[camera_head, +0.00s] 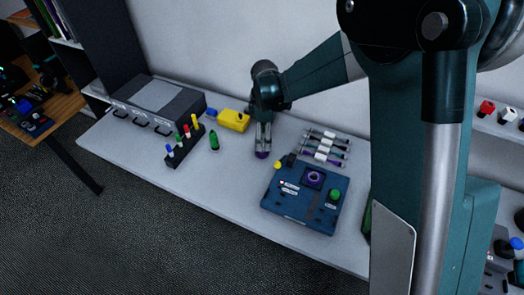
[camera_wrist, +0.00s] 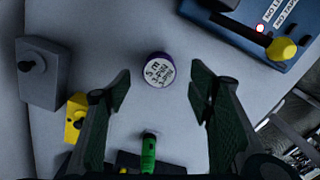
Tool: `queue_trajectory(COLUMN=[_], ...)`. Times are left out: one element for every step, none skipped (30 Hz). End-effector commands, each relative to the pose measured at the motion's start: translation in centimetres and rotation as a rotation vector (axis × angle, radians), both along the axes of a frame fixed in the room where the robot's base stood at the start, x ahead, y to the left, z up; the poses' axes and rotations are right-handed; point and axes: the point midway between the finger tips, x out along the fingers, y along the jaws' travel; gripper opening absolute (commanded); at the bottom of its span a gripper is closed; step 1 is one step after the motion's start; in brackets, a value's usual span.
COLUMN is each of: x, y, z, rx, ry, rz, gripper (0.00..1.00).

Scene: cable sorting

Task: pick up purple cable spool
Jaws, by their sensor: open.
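The purple cable spool (camera_head: 262,154) stands on the white table, directly below my gripper (camera_head: 263,138), which hides part of it in the head view. In the wrist view the spool (camera_wrist: 160,69) shows a round white top with printed text and a purple rim. It lies between the lines of my two fingers, slightly above the middle of the gap (camera_wrist: 160,90) in the picture. My gripper is open and empty, with clear space on both sides of the spool. Neither finger appears to touch it.
A blue device box (camera_head: 300,212) with a yellow knob stands close by at right. A yellow box (camera_head: 233,120) and a green object (camera_head: 214,141) stand to the left, beside a rack of coloured handles (camera_head: 187,148). Bundled cables (camera_head: 325,146) lie behind the blue box.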

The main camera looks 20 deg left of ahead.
Motion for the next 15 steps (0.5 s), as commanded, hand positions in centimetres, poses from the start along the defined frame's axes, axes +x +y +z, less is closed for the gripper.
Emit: queue_trajectory(x=[0.0, 0.0, 0.0, 0.0, 0.1, 0.0, 0.0, 0.0, 0.0, 0.0, 0.0, 0.0, 0.0, 0.0, 0.0], y=[0.0, 0.0, 0.0, 0.0, 0.0, 0.0, 0.0, 0.0, 0.0, 0.0, 0.0, 0.0, 0.0, 0.0, 0.0], z=[-0.1, -0.2, -0.4, -0.6, -0.8, -1.1, -1.4, -1.6, -1.9, -2.1, -2.3, -2.4, -2.5, -2.6, -2.6], rx=[0.0, 0.0, 0.0, 0.0, 0.0, 0.0, 0.0, 0.0, 0.0, 0.0, 0.0, 0.0, 0.0, 0.0, 0.0], ry=[0.0, 0.0, 0.0, 0.0, 0.0, 0.0, 0.0, 0.0, 0.0, 0.0, 0.0, 0.0, 0.0, 0.0, 0.0], rz=[0.0, 0.0, 0.0, 0.0, -0.001, -0.001, -0.001, -0.001, -0.001, -0.001, -0.001, -0.001, -0.001, -0.001, -0.001], gripper=[0.53, 0.53, 0.53, 0.53, 0.53, 0.53, 0.53, 0.53, 0.53, 0.53, 0.53, 0.53, 0.53, 0.53, 0.53])
